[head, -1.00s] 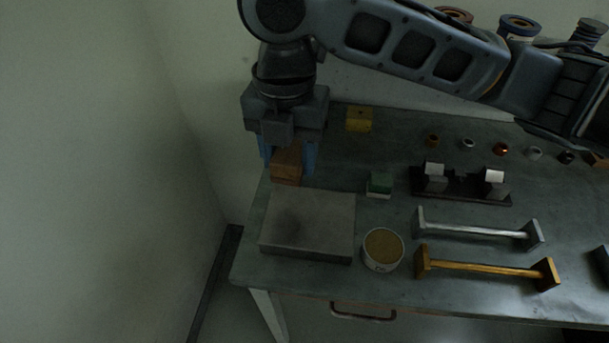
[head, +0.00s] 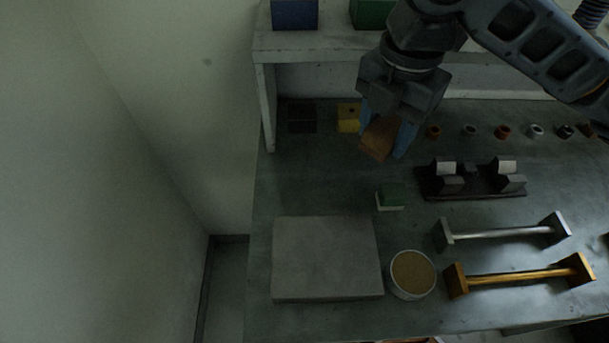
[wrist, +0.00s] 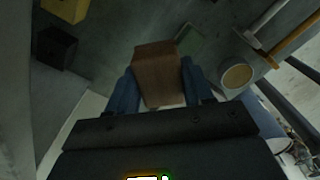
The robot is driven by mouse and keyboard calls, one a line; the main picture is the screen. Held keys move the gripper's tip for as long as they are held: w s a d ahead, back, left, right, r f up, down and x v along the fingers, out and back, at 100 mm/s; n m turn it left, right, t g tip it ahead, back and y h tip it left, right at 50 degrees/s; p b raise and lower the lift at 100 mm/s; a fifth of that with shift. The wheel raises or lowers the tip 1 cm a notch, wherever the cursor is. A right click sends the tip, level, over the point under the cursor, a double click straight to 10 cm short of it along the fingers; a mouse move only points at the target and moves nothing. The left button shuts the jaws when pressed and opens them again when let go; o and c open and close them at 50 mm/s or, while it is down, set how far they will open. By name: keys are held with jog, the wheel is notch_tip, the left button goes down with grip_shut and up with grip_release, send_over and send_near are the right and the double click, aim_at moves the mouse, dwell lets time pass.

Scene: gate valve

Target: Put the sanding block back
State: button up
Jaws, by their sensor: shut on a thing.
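The brown block (head: 378,139), which I take to be the sanding block, is held between the blue fingers of my gripper (head: 385,143). It is tilted and appears above the bench, just right of the yellow block (head: 348,118). In the wrist view the brown block (wrist: 158,75) sits between both fingers.
A shelf (head: 330,42) with blue and green bins overhangs the bench's back. In front are a grey slab (head: 325,255), a green-and-white block (head: 390,196), a round tub (head: 412,273), a dark fixture (head: 470,181) and two bars. Small rings line the back right.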

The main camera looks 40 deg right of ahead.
jog(key=p, duration=0.2)
send_over(310, 190)
notch_tip(310, 190, down, 6)
jog(key=shift+d+f, duration=0.1)
jog(key=shift+d, duration=0.05)
jog(key=shift+f, duration=0.1)
jog(key=shift+f+p, duration=0.35)
jog(key=shift+f, duration=1.65)
jog(key=shift+f, duration=0.1)
jog(key=o, duration=1)
notch_tip(310, 190, up, 12)
jog(key=shift+b, duration=0.4)
